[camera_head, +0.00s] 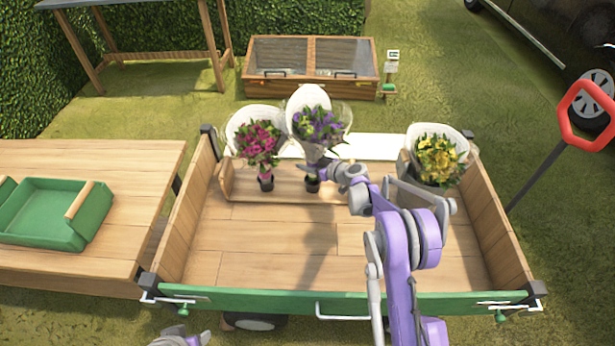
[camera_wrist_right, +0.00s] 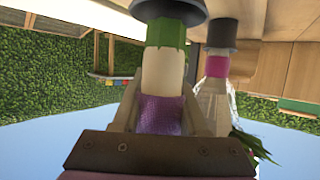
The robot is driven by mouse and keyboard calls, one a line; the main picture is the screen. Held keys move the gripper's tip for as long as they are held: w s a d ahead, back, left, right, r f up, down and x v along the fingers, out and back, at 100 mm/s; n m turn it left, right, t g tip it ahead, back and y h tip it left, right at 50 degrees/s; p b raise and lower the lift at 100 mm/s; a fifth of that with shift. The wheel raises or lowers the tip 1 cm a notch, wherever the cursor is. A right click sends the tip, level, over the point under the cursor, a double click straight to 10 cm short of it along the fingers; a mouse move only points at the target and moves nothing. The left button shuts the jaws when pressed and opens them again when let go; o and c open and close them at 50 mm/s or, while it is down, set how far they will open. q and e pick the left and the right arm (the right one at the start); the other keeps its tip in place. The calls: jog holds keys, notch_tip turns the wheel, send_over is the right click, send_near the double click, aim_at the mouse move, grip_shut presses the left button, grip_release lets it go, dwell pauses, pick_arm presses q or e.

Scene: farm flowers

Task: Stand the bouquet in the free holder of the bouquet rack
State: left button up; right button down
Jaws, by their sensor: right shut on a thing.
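The purple-flowered bouquet (camera_head: 318,125) in pale wrapping is upright above the middle of the wooden bouquet rack (camera_head: 290,190). My right gripper (camera_head: 338,174) is shut on its lower wrapped stem. In the right wrist view, which is upside down, the fingers flank the purple and white wrap (camera_wrist_right: 163,100), and the green stem ends (camera_wrist_right: 166,33) meet a dark holder cup (camera_wrist_right: 170,8); how deep they sit cannot be told. A pink bouquet (camera_head: 257,140) stands in the left holder. Part of my left gripper (camera_head: 182,340) shows at the bottom edge, its jaws unclear.
A yellow bouquet (camera_head: 438,158) stands at the right, partly behind my right arm. The rack is on a wooden cart bed (camera_head: 250,255) with raised sides and a green front rail (camera_head: 270,302). A green tray (camera_head: 45,225) sits on the left table. The front bed is clear.

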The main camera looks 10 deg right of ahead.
jog(key=shift+f+b, duration=0.4)
jog(key=shift+f, duration=1.95)
jog(key=shift+f, duration=0.2)
jog(key=shift+c, duration=2.2)
grip_release()
jog(key=shift+r, duration=0.1)
